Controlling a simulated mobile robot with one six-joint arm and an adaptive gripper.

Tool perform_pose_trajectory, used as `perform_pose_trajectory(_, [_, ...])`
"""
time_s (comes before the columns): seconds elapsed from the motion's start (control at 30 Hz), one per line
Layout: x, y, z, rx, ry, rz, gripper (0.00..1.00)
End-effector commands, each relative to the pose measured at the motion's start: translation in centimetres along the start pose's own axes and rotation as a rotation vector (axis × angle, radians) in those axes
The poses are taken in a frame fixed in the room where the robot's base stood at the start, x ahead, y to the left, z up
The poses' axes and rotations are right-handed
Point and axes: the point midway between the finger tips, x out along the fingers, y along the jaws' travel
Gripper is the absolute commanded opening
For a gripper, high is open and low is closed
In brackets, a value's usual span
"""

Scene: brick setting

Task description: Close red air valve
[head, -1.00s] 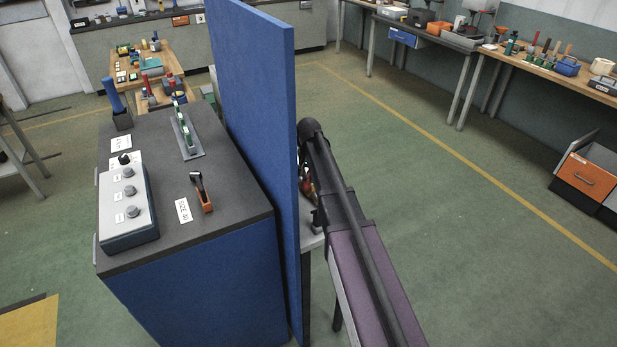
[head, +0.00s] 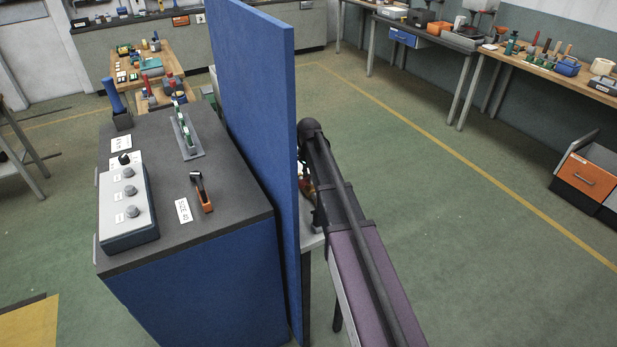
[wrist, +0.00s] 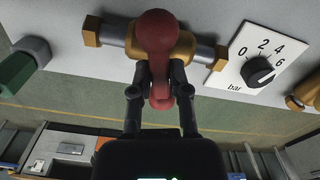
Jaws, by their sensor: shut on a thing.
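The red air valve handle (wrist: 157,32) shows in the wrist view at the top centre. It sits on a brass valve body (wrist: 183,46) in a grey pipe that runs across the panel. My gripper (wrist: 160,82) reaches up from below, its two dark fingers shut on the lower part of the red handle. The handle extends from the brass body down between the fingers. In the head view my arm reaches behind the tall blue panel, which hides most of the valve and my gripper.
A black pressure knob (wrist: 259,70) on a white "bar" dial plate (wrist: 247,55) is right of the valve. A green part (wrist: 16,72) is at the left.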

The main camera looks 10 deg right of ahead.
Motion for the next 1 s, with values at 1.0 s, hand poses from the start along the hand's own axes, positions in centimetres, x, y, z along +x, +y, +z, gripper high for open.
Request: perform_pose_trajectory(1.0, [0.05, 0.15, 0.16, 0.305, -0.003, 0.003, 0.32])
